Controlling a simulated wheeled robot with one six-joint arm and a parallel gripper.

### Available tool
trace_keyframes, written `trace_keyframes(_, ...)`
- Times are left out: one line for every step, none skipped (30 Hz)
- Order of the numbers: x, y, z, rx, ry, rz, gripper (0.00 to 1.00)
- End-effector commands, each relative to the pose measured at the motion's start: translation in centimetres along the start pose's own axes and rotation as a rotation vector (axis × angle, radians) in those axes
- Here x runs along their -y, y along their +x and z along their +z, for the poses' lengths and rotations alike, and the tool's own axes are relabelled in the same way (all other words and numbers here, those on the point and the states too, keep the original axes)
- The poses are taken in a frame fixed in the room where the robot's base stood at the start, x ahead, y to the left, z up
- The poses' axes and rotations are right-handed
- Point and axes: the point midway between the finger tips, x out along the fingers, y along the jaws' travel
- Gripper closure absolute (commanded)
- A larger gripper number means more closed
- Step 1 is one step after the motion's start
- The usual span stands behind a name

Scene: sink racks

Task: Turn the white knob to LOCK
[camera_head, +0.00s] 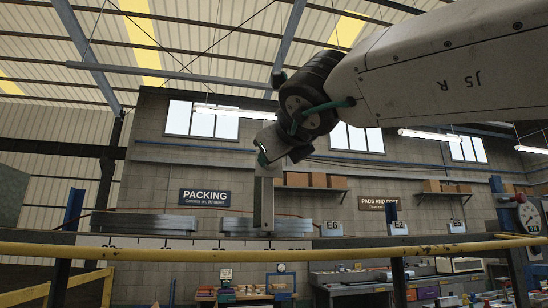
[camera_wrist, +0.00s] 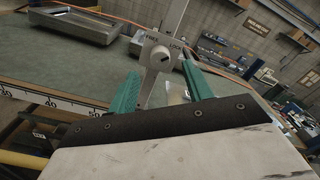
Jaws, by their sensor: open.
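The white knob (camera_wrist: 160,56) shows in the wrist view, on a pale upright post with the word FREE at its upper left and LOCK at its upper right. It has a small dark mark, but I cannot tell which word it points to. My gripper (camera_wrist: 160,70) is open, with one green finger on each side of the knob in the picture. I cannot tell whether the fingers touch it. In the head view my gripper (camera_head: 263,158) is above the grey post (camera_head: 263,205); the knob cannot be made out there.
A ruled scale (camera_wrist: 50,98) runs along the bench edge beside the post. A metal tray (camera_wrist: 75,27) lies at the upper left of the wrist view. In the head view a yellow rail (camera_head: 200,253) crosses the front, and a round dial (camera_head: 529,217) stands at the right.

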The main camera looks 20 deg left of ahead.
Motion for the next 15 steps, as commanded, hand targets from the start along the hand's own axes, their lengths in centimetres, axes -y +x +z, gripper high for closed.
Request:
trace_keyframes(0.0,-0.9,0.1,0.001,0.000,0.001,0.50)
trace_keyframes(-0.1,-1.3,0.0,0.001,0.001,0.002,0.50)
trace_keyframes(0.0,-1.8,0.0,0.000,0.001,0.001,0.50)
trace_keyframes(0.0,-2.1,0.0,0.000,0.001,0.001,0.50)
trace_keyframes(0.0,-2.3,0.0,0.000,0.000,0.001,0.50)
trace_keyframes(0.0,-2.5,0.0,-0.001,0.000,0.001,0.50)
trace_keyframes(0.0,-2.7,0.0,-0.001,0.000,0.000,0.50)
trace_keyframes(0.0,-2.8,-0.1,-0.001,0.000,0.000,0.50)
trace_keyframes(0.0,-2.9,-0.1,-0.001,0.000,0.000,0.50)
trace_keyframes(0.0,-2.9,-0.1,-0.001,0.000,0.000,0.50)
trace_keyframes(0.0,-2.9,-0.1,-0.001,0.000,0.000,0.50)
trace_keyframes(0.0,-2.9,-0.1,-0.001,0.000,0.000,0.50)
trace_keyframes(0.0,-2.9,-0.1,-0.001,0.000,0.000,0.50)
trace_keyframes(0.0,-2.9,-0.1,-0.001,0.000,0.000,0.50)
trace_keyframes(0.0,-2.8,-0.1,-0.001,0.000,0.000,0.50)
